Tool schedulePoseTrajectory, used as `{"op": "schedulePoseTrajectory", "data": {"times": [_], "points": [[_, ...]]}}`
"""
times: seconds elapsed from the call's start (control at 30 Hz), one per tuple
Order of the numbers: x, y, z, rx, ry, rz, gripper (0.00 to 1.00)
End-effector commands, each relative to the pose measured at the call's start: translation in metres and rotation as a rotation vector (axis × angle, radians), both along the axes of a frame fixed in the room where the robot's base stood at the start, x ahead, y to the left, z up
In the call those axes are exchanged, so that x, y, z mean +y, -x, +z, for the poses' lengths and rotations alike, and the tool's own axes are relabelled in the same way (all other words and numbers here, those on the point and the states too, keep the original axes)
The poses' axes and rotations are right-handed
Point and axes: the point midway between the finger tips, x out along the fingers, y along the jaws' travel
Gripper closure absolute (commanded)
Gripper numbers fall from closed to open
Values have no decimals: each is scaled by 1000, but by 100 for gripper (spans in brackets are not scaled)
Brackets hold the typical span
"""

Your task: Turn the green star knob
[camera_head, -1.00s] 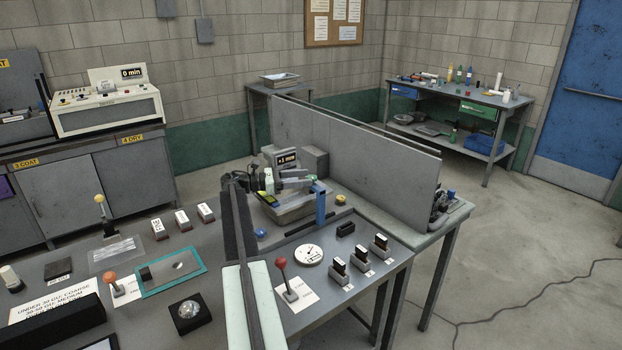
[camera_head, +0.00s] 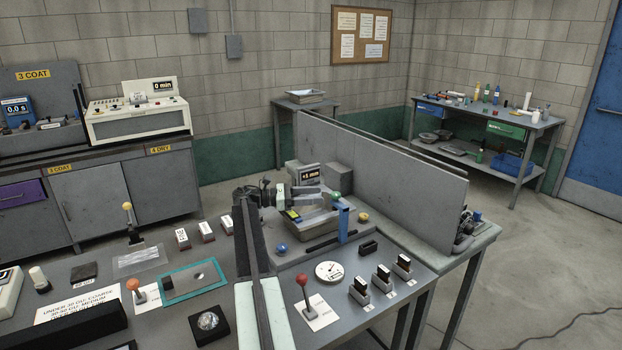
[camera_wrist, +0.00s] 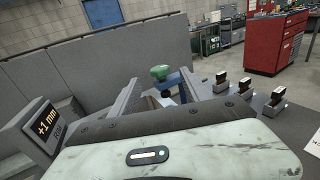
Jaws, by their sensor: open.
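The green star knob (camera_head: 335,196) sits at the top of a blue upright post (camera_head: 343,222) on the grey bench. My gripper (camera_head: 320,193) is just left of the knob in the head view, with its fingers pointing at it. In the wrist view, the green knob (camera_wrist: 160,73) appears beyond and between the two open fingers (camera_wrist: 165,90). I see nothing held. I cannot tell whether a finger touches the knob. The knob's lower part is partly hidden in the head view.
A "+1 mm" display (camera_head: 309,175) stands behind my gripper. A tall grey panel (camera_head: 390,180) runs behind the knob. A blue ball knob (camera_head: 281,249), a yellow knob (camera_head: 363,217), a round dial (camera_head: 329,271) and a red-topped lever (camera_head: 303,281) are nearby.

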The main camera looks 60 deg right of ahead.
Motion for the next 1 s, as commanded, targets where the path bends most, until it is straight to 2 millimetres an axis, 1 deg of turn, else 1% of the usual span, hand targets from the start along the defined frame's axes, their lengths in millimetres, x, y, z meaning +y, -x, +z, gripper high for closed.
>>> {"op": "schedulePoseTrajectory", "data": {"times": [0.3, 0.37, 0.47, 0.5, 0.57, 0.67, 0.77, 0.83, 0.9, 1.0], "points": [[0, 0, 0, 0, 0, 1, 45], [-3, -2, 0, 0, 0, 15, 45], [-17, -11, 0, 0, 0, 99, 45], [-22, -14, 0, 0, 0, 155, 45], [-26, -19, 0, 0, 0, 264, 45], [-25, -25, 0, 0, 0, 460, 45], [-18, -24, 0, 0, 0, 637, 45], [-6, -21, 0, -1, 0, 759, 45], [9, -13, 0, 0, 1, 866, 45], [30, 2, 1, 0, 1, 972, 45]]}}
